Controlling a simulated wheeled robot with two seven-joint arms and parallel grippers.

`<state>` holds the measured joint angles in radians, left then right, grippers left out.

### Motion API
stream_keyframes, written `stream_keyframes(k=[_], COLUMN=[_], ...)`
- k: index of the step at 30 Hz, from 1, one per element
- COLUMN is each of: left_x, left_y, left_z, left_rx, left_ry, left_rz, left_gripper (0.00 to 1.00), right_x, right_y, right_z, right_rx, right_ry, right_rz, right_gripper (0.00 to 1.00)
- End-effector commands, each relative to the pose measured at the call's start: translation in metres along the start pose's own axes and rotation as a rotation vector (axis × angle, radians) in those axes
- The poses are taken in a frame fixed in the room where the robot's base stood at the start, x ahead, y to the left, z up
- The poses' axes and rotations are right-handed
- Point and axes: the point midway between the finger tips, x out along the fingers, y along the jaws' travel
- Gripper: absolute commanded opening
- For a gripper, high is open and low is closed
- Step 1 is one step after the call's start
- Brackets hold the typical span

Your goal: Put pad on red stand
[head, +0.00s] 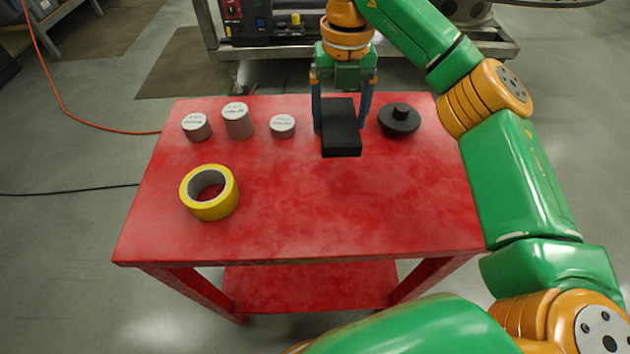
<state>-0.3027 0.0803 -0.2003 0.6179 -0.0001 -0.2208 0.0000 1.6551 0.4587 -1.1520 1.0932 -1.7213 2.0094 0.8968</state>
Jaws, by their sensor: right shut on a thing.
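The black rectangular pad (340,143) is in the head view, near the far edge of the red stand (330,205), right of its middle. My right gripper (340,118) points down with one blue-grey finger on each side of the pad and is shut on it. The pad lies level. Whether its underside touches the red top or hangs a little above it, I cannot tell. My left gripper is out of view.
Three grey cylinders with white labelled tops (237,121) stand at the far left of the stand. A black knobbed disc (400,120) lies right of the pad. A yellow tape roll (210,192) lies at the left. The top's middle and front right are clear.

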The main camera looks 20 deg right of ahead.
Motion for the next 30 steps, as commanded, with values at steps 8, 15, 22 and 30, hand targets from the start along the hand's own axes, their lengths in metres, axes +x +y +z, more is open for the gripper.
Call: stream_keyframes(k=[8,15,22,30], left_x=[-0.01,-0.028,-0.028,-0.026], left_y=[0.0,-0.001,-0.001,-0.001], left_z=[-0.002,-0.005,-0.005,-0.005], left_rx=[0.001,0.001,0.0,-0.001], left_ry=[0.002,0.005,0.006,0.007], left_rz=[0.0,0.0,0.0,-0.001], left_gripper=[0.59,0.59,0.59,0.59], right_x=[0.05,0.084,0.1,0.101], right_y=[0.031,0.039,0.04,0.04], right_z=[-0.052,-0.065,-0.063,-0.063], right_rx=[-0.004,0.0,0.0,-0.001], right_ry=[0.005,0.006,0.0,0.0], right_rz=[-0.001,-0.002,0.001,0.0], right_gripper=[0.29,0.29,0.29,1.0])
